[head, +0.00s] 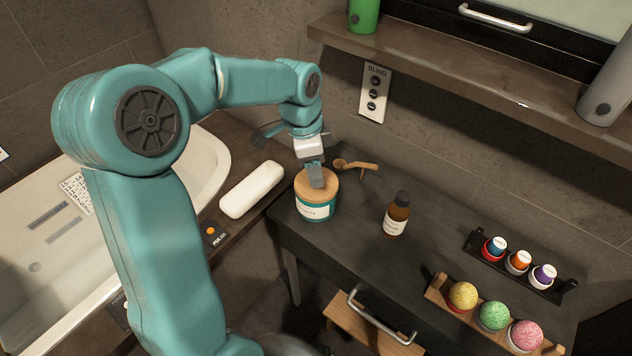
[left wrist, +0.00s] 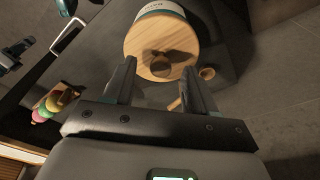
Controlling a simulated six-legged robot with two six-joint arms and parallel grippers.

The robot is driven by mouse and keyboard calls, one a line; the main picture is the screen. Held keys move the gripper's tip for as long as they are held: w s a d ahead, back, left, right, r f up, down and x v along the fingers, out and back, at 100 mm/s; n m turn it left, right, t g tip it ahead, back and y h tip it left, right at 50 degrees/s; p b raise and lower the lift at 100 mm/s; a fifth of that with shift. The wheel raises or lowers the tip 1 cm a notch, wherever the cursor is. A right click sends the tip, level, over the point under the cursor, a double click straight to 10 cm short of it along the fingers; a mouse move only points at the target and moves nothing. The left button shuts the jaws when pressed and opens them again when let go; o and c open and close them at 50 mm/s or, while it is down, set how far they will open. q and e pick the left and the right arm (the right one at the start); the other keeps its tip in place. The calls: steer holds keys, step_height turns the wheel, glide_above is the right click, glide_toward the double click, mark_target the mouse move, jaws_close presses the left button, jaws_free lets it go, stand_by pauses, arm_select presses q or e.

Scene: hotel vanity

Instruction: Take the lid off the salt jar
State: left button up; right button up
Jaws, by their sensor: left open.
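The salt jar (head: 316,209) is teal with a white label and stands upright at the left end of the dark vanity counter. Its round wooden lid (head: 325,190) sits on top of it. My left gripper (head: 316,178) is above the lid, in front of part of it in the head view. In the left wrist view the lid (left wrist: 160,46) faces the camera just beyond the two fingers of my open, empty left gripper (left wrist: 158,85). The jar's labelled side (left wrist: 160,10) shows at the top there. My right gripper is in neither view.
A wooden scoop (head: 357,165) lies right behind the jar. A brown bottle (head: 397,215) stands to the right, with a rack of small jars (head: 500,262) and a tray of coloured bath balls (head: 440,289) farther right. A white roll-shaped cushion (head: 252,190) lies left, by the bathtub.

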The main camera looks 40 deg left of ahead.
arm_select(q)
steer(key=shift+w+f, duration=0.15)
steer(key=shift+f, duration=0.45)
steer(key=shift+r, duration=0.1)
steer(key=shift+c, duration=0.3)
jaws_close()
steer(key=shift+r, duration=0.1)
step_height(320, 180, up, 20)
steer(key=p, duration=0.3)
steer(key=shift+p, duration=0.4)
